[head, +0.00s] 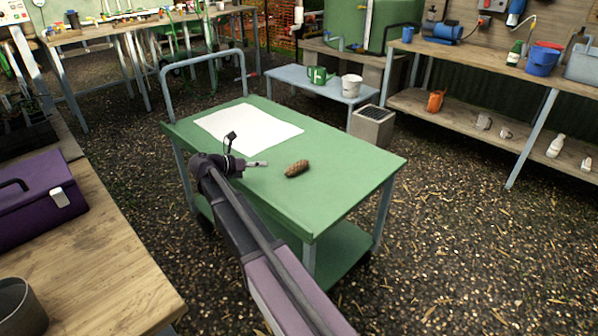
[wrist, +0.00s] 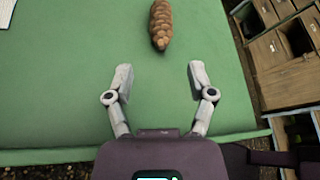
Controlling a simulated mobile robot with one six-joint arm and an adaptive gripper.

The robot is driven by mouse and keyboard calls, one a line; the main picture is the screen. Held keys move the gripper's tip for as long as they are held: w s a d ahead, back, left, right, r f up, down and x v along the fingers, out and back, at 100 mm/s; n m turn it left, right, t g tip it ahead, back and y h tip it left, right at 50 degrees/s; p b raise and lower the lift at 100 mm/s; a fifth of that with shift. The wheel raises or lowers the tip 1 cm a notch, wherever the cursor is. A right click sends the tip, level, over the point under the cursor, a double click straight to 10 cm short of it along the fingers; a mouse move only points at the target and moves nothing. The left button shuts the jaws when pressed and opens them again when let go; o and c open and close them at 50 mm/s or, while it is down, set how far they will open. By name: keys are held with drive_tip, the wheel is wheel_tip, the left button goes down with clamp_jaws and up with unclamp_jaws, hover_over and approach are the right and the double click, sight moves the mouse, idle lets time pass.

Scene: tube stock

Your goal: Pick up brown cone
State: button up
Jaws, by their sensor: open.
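The brown cone (head: 297,168) lies on its side on the green cart top (head: 350,165), near the middle. It looks like a scaly pine cone. In the wrist view the cone (wrist: 161,24) is at the top, beyond my fingertips and roughly in line with the gap between them. My gripper (wrist: 159,75) is open and empty, with the two fingers spread apart over the green surface. In the head view my gripper (head: 262,164) is just left of the cone and apart from it.
A white sheet (head: 248,130) lies on the cart behind my gripper. A rail handle (head: 203,55) rises at the cart's far end. A wooden bench with a purple toolbox (head: 40,198) stands at the left. The cart top right of the cone is clear.

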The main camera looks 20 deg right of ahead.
drive_tip(key=shift+d, duration=0.2)
drive_tip(key=b, duration=0.3)
approach(294, 164)
drive_tip(key=shift+x, duration=2.6)
drive_tip(key=shift+w, duration=0.15)
drive_tip(key=shift+f, duration=0.1)
drive_tip(key=b+x, duration=0.1)
drive_tip(key=x, duration=0.3)
drive_tip(key=shift+d+f+b, duration=0.1)
drive_tip(key=shift+f+b, duration=0.2)
drive_tip(key=shift+b, duration=0.05)
drive_tip(key=shift+d, duration=0.4)
drive_tip(key=c, duration=0.9)
